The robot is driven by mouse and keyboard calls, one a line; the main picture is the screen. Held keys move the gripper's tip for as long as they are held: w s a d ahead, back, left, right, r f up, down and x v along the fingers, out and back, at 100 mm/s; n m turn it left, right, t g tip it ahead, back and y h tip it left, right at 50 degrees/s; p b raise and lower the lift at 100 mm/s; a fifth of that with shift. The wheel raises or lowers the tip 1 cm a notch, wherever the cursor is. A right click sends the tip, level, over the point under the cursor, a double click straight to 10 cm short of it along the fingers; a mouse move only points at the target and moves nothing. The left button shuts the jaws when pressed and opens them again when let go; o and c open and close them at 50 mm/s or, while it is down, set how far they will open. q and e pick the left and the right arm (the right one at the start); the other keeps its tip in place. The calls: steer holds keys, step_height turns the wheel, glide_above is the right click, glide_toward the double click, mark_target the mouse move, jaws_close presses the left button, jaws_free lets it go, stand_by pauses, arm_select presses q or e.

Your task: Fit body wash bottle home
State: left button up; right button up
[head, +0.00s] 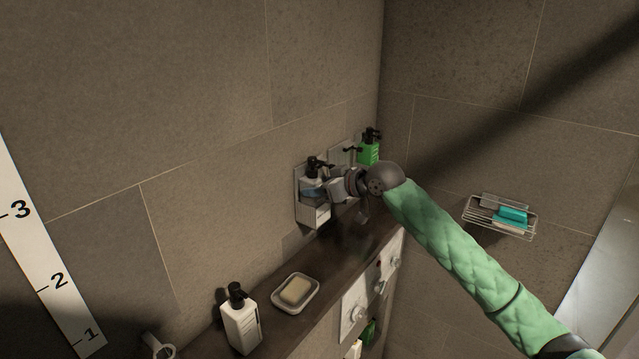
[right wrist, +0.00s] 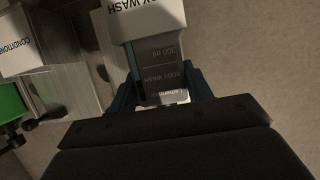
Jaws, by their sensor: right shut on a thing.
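The body wash bottle (head: 312,186) has a black pump and stands upright at the left wall holder (head: 315,213). In the right wrist view, its dark label (right wrist: 165,72) reads BODY WASH 300 ml. The holder (right wrist: 146,18), marked BODY WASH, covers the bottle's lower end, so the bottle appears at least partly inside; whether it touches the bottom is hidden. My right gripper (head: 326,189) is shut on the bottle, and its blue fingers (right wrist: 162,88) lie on both sides of it. My left gripper is not in view.
A holder marked CONDITIONER (right wrist: 20,48) is beside it, with a green bottle (head: 368,150) beyond. A white pump bottle (head: 241,325) and soap dish (head: 281,303) stand on the dark shelf (head: 265,278). A wire basket (head: 500,228) hangs on the right wall.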

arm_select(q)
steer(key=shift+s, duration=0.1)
arm_select(e)
steer(key=shift+f, duration=0.25)
stand_by(0.5)
steer(key=o, duration=1.3)
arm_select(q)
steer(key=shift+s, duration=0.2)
arm_select(e)
steer(key=shift+o, duration=0.3)
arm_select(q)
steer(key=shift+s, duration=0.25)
